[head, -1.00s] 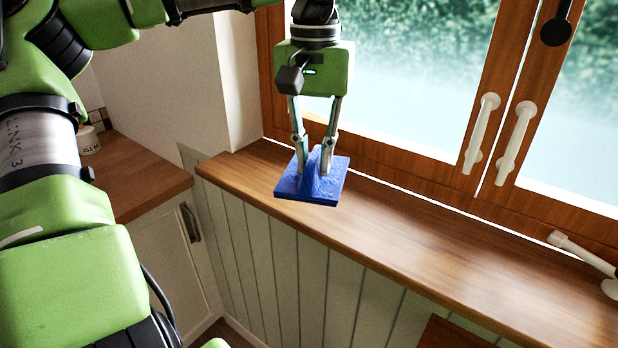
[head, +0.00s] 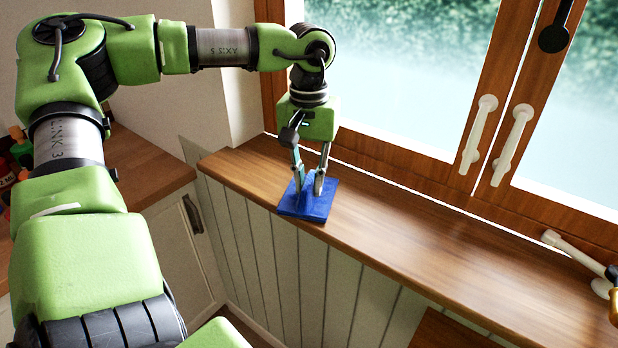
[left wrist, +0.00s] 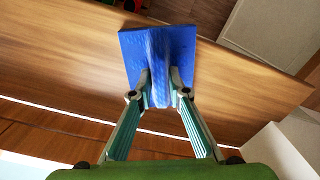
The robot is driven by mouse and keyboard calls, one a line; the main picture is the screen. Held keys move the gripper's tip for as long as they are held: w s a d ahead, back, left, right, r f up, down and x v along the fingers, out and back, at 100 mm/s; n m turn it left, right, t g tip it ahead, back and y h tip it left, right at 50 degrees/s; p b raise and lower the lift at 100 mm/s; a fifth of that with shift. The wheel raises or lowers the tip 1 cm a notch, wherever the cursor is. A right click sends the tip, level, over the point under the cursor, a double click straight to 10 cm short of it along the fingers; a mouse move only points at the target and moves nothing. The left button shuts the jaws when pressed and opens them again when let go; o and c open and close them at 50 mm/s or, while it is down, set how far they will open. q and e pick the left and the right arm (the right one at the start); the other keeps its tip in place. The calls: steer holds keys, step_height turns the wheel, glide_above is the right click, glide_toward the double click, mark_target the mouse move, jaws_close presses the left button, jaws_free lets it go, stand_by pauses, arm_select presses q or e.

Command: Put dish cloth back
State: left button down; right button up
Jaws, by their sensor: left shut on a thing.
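The dish cloth (head: 311,205) is a blue square with a raised fold in its middle. It is at the front edge of the wooden window sill (head: 400,235), towards its left end; I cannot tell whether it rests on the sill or hangs just above it. My left gripper (head: 309,186) points down and is shut on the raised fold. In the left wrist view the cloth (left wrist: 175,48) shows between and beyond the fingertips (left wrist: 160,92), with the sill (left wrist: 75,70) behind it. My right gripper is not in view.
A window with white handles (head: 479,135) stands behind the sill. A white latch (head: 575,255) lies low at the right. A wooden counter (head: 145,165) is at the left, with bottles partly hidden by my arm.

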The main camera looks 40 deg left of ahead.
mark_target(309, 181)
arm_select(q)
steer(key=c, duration=1.9)
jaws_free()
steer(key=shift+f, duration=0.1)
steer(key=shift+r, duration=0.4)
step_height(309, 181, up, 12)
steer(key=shift+f+b, duration=0.25)
steer(key=shift+b, duration=0.55)
